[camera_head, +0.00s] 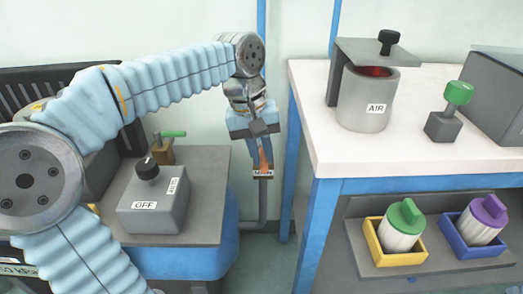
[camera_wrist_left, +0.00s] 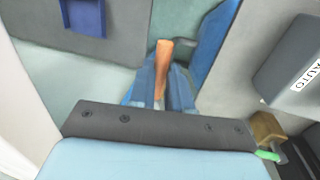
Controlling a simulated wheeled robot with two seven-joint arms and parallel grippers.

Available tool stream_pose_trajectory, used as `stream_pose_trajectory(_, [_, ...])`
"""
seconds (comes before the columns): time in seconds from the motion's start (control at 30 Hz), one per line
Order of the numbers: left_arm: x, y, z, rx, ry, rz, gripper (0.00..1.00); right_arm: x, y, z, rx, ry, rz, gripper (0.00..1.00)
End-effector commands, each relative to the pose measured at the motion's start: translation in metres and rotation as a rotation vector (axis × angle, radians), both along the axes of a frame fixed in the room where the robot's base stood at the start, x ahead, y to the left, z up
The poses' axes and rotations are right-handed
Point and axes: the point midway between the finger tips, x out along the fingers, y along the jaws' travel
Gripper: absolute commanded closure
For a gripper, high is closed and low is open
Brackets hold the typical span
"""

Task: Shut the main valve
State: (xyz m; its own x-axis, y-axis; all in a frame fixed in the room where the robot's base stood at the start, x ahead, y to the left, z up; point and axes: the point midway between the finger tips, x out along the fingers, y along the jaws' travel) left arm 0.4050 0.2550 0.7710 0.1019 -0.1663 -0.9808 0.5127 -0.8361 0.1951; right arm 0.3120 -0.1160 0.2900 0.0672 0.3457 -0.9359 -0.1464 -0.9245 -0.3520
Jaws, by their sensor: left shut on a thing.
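My left gripper (camera_head: 262,170) points down in the gap between the grey-topped bench and the white table. It is shut on an orange handle (camera_head: 265,155), which shows between the fingers above a grey upright pipe (camera_head: 263,203). In the left wrist view the orange handle (camera_wrist_left: 163,62) sticks out between the blue fingers of the left gripper (camera_wrist_left: 161,85). No label marks the main valve, so I cannot tell for sure that this handle belongs to it. The handle's joint to the pipe is mostly hidden by the fingers. My right gripper is out of view.
A grey box marked OFF (camera_head: 152,205) with a black knob and a green-handled brass valve (camera_head: 162,148) stand on the left bench. The white table (camera_head: 420,150) holds an AIR canister (camera_head: 368,100) and a green-knobbed block (camera_head: 443,125). Yellow (camera_head: 402,258) and blue (camera_head: 478,245) bins sit below.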

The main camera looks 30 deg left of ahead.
Motion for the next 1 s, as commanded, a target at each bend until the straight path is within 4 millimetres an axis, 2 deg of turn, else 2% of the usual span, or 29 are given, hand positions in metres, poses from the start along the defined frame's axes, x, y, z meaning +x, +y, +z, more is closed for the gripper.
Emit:
stream_pose_trajectory(0.47, [0.001, -0.003, 0.001, 0.000, 0.001, 0.065, 1.00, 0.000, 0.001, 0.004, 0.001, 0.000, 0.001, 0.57])
stream_pose_trajectory(1.0, [0.013, -0.017, 0.001, 0.000, 0.000, 0.413, 1.00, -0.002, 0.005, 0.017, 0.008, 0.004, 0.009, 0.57])
